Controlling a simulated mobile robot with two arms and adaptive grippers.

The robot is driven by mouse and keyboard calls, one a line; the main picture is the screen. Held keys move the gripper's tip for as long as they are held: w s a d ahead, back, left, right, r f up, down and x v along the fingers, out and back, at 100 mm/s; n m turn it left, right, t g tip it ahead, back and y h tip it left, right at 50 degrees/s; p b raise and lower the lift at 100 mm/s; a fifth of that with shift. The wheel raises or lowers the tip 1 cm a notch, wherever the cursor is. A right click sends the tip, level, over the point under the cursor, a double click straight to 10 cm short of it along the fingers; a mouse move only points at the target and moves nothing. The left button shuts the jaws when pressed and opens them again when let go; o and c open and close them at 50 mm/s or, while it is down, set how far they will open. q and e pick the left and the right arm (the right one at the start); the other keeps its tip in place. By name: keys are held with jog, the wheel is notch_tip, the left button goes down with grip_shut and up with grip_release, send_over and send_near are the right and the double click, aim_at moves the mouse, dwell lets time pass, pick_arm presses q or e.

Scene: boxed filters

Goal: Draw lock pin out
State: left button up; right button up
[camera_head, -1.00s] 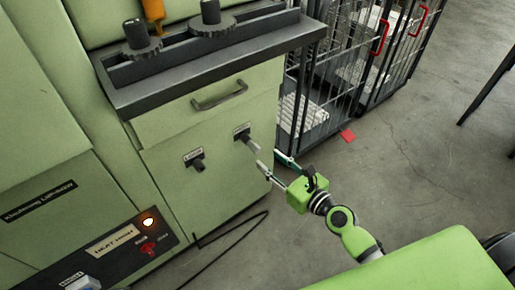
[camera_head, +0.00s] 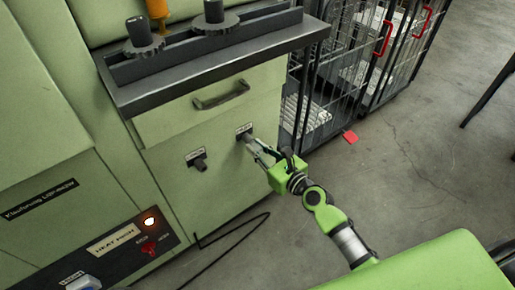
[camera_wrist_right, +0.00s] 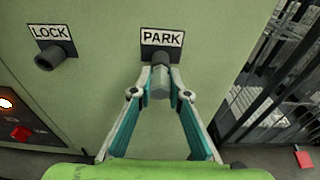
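The lock pin (camera_wrist_right: 182,84) is a light grey peg in the dark socket under the PARK label (camera_wrist_right: 162,38) on the green cabinet front. My right gripper (camera_wrist_right: 162,88) has its two fingers on either side of this pin, in the wrist view and at the PARK socket in the head view (camera_head: 254,146). Whether the fingers touch the pin is unclear. The LOCK socket (camera_wrist_right: 50,57), a dark stub left of PARK, shows no grey pin; it also appears in the head view (camera_head: 199,163). My left gripper is out of view.
A drawer handle (camera_head: 221,95) and a dark ledge (camera_head: 190,65) with two knobs are above the sockets. A wire cage (camera_head: 318,110) stands just right of the cabinet. A black cable (camera_head: 230,232) lies on the floor below. Open floor is at the right.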

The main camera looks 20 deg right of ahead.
aim_at(261, 153)
jog(key=shift+s+d, duration=0.1)
jog(key=shift+s, duration=0.15)
grip_shut()
jog(key=shift+s+d, duration=0.2)
jog(key=shift+s, duration=0.3)
jog(key=shift+s, duration=0.1)
